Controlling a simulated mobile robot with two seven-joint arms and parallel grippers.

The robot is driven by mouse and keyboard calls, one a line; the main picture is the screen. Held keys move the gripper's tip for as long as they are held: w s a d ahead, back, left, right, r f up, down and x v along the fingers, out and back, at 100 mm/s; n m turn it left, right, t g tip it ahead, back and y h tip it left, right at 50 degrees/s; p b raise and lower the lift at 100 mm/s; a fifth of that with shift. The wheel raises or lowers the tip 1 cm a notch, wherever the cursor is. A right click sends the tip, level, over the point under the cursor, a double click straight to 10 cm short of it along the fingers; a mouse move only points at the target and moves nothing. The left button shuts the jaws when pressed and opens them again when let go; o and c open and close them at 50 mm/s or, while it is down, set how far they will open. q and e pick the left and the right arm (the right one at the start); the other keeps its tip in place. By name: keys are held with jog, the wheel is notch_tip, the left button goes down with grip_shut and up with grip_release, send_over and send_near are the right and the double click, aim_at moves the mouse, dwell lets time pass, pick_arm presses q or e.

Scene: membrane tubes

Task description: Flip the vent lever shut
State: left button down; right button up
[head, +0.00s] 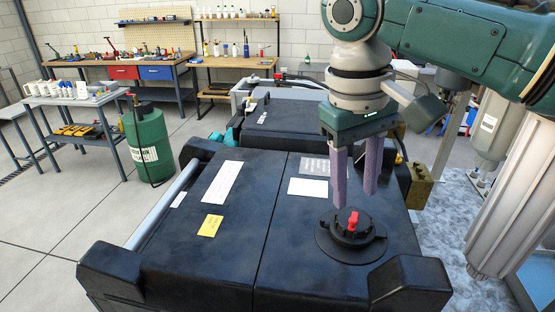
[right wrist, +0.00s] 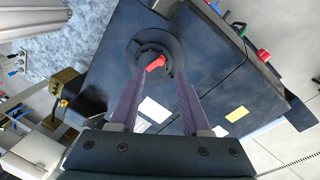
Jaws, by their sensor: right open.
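The vent lever (head: 352,221) is a small red handle on a round black vent cap (head: 372,245) on top of the dark housing. In the right wrist view the red lever (right wrist: 156,63) lies at an angle across the round cap (right wrist: 138,46). My right gripper (head: 358,203) is open, its two purple fingers pointing down above and just behind the cap. In the right wrist view the fingertips (right wrist: 160,72) sit on either side of the lever's near end. I cannot tell whether they touch it. My left gripper is in neither view.
The dark housing top (head: 250,215) carries white labels and a yellow label (head: 210,226). Raised black corner blocks (head: 410,280) stand at its front. A green sprayer tank (head: 148,143) and workbenches (head: 150,65) stand farther back. The space above the housing's left half is clear.

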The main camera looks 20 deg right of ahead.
aim_at(353, 219)
jog(key=f, duration=0.5)
jog(key=shift+d+p, duration=0.3)
jog(key=shift+d, duration=0.05)
grip_shut()
